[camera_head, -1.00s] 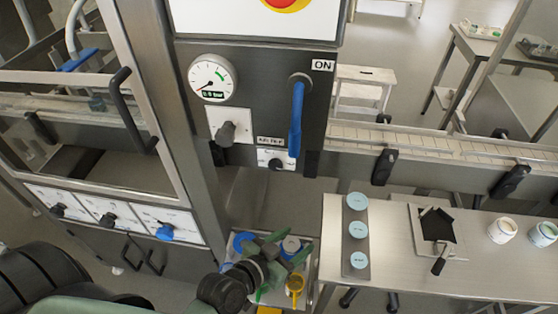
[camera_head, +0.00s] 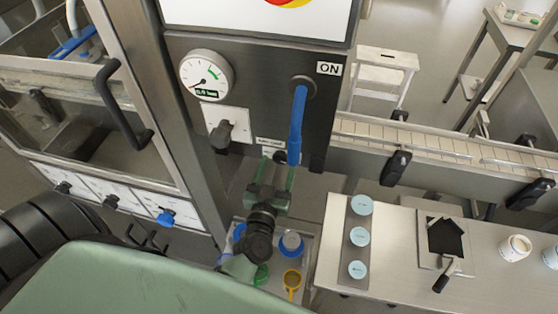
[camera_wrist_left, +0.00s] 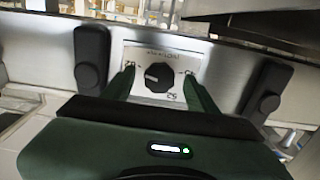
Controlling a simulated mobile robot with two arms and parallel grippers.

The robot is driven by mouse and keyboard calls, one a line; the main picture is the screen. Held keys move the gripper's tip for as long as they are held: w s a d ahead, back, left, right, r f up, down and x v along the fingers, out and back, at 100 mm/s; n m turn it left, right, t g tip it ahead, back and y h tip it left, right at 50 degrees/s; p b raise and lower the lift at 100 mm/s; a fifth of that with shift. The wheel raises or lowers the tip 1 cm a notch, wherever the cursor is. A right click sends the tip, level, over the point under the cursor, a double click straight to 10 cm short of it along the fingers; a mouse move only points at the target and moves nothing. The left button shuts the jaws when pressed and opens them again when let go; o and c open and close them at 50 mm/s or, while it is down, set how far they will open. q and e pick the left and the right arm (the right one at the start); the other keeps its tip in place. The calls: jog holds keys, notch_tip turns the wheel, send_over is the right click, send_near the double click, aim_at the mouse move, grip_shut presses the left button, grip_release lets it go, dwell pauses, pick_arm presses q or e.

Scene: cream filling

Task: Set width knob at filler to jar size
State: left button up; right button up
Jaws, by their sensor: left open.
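The width knob (camera_wrist_left: 158,77) is a small black dial on a white, marked plate (camera_wrist_left: 150,57), upside down in the left wrist view. In the head view the knob (camera_head: 280,157) is partly hidden, below the blue lever. My left gripper (camera_head: 273,169) has its green fingers pointing up toward the knob in the head view. In the left wrist view the open fingers (camera_wrist_left: 158,82) stand on either side of the knob, with gaps between them and it. Two lidded jars (camera_head: 515,247) stand on the right table, one cut off by the frame edge.
A blue lever (camera_head: 297,125) hangs close above the knob. Black clamps (camera_wrist_left: 92,57) flank the plate. A low stand with colored items (camera_head: 291,243) is below the gripper.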

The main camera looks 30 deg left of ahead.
pick_arm(q)
jog(key=shift+w+a, duration=0.15)
jog(key=shift+w, duration=0.55)
pick_arm(e)
jog(key=shift+w+a+r, duration=0.1)
jog(key=shift+w+a, duration=0.05)
jog(key=shift+w, duration=0.15)
pick_arm(q)
grip_shut()
pick_arm(e)
jog(key=shift+w, duration=0.1)
